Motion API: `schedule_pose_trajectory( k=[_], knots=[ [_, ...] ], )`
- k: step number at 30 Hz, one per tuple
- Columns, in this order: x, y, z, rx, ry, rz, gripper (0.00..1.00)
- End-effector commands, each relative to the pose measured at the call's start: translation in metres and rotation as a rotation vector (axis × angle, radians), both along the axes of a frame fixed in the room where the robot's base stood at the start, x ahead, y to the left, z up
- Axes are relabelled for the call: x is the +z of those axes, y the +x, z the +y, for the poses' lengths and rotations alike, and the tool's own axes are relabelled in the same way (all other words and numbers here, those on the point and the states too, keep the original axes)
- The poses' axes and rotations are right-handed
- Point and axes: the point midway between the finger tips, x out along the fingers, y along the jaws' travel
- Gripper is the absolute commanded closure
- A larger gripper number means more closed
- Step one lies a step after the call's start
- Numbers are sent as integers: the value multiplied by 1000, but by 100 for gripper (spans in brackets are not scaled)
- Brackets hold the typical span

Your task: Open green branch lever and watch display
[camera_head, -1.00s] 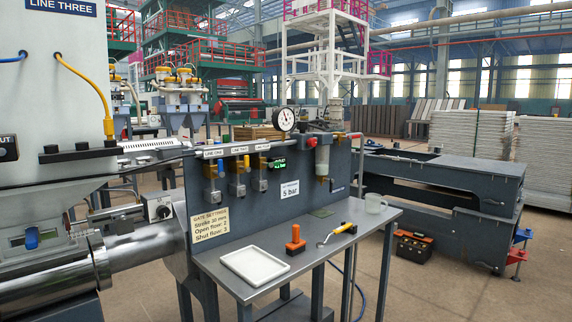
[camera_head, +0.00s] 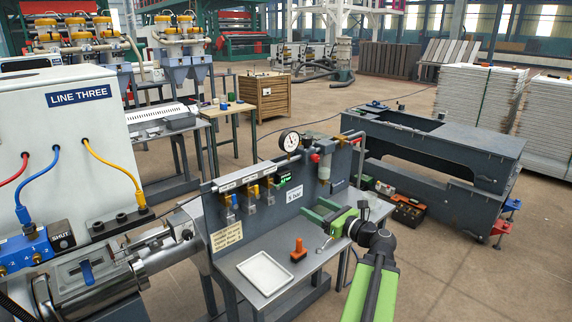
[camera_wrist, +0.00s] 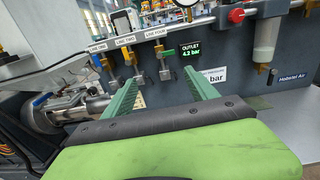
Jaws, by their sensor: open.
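The outlet display (camera_wrist: 190,49) has green figures that read 4.2 bar in the wrist view; it also shows small in the head view (camera_head: 284,180). To its left, brass branch valves (camera_wrist: 160,47) with hanging handles sit under labels, two of them reading LINE TWO and LINE FOUR. In the head view my gripper (camera_head: 311,207) is over the right side of the bench, apart from the valves.
A round gauge (camera_head: 289,141) and a filter bowl (camera_head: 325,166) are on the panel. The bench carries a white tray (camera_head: 265,272) and an orange-handled object (camera_head: 299,249). A 5 bar sign (camera_head: 294,194) is on the panel. A metal barrel (camera_head: 150,255) lies left.

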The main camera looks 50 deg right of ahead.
Motion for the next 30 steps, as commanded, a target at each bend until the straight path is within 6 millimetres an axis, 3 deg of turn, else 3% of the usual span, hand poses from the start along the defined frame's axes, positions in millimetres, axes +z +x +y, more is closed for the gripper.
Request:
schedule_pose_trajectory(
  k=[1,4,10,24,30],
  knots=[
    [9,-9,-8,-19,6,-6,33],
    [9,-15,-12,-30,10,-12,33],
    [7,2,-13,-25,9,-11,33],
    [7,118,-21,-21,8,-10,33],
    [7,152,-24,-24,7,-10,33]
  ],
)
